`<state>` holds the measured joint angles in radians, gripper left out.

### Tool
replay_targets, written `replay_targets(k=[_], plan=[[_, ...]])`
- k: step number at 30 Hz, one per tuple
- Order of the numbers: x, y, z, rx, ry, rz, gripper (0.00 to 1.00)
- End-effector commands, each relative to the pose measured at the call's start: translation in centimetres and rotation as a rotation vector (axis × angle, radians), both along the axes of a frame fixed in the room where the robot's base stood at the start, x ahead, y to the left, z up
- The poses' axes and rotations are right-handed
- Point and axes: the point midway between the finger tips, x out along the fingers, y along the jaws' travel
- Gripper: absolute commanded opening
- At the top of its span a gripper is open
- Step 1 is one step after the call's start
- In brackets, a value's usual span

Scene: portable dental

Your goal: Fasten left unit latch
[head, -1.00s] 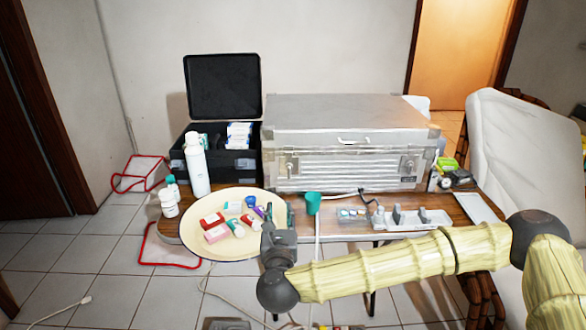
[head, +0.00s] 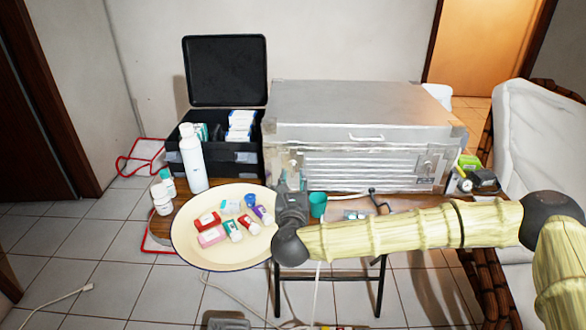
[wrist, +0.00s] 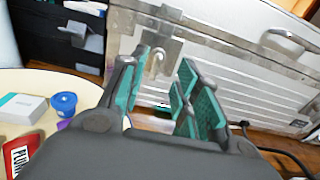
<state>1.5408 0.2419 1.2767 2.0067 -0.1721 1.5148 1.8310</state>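The unit is a silver metal case (head: 360,105) standing closed on the table. Its left latch (wrist: 155,60) shows in the wrist view as a metal plate with a pale hook, between and beyond my fingertips. In the head view the left latch (head: 294,168) is just above my gripper and partly hidden by it. My gripper (wrist: 165,78) is open, with teal pads apart and nothing between them. It points at the case front; I cannot tell whether it touches the latch. In the head view my gripper (head: 292,186) is low before the case's left front. The right latch (head: 426,172) is clear.
A cream basin (head: 190,245) with small boxes and a blue cap is just left of my gripper. A white bottle (head: 193,158) and an open black case (head: 225,70) are further left.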

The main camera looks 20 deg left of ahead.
Motion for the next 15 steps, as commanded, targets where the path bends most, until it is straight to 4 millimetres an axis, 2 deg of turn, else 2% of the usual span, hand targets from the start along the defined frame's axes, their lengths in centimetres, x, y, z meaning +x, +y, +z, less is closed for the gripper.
replay_targets(k=[7, 15], plan=[[3.6, 1.1, 0.1, -0.001, -0.001, 0.001, 0.32], [5.5, 1.8, 0.0, 0.000, 0.000, 0.004, 0.32]])
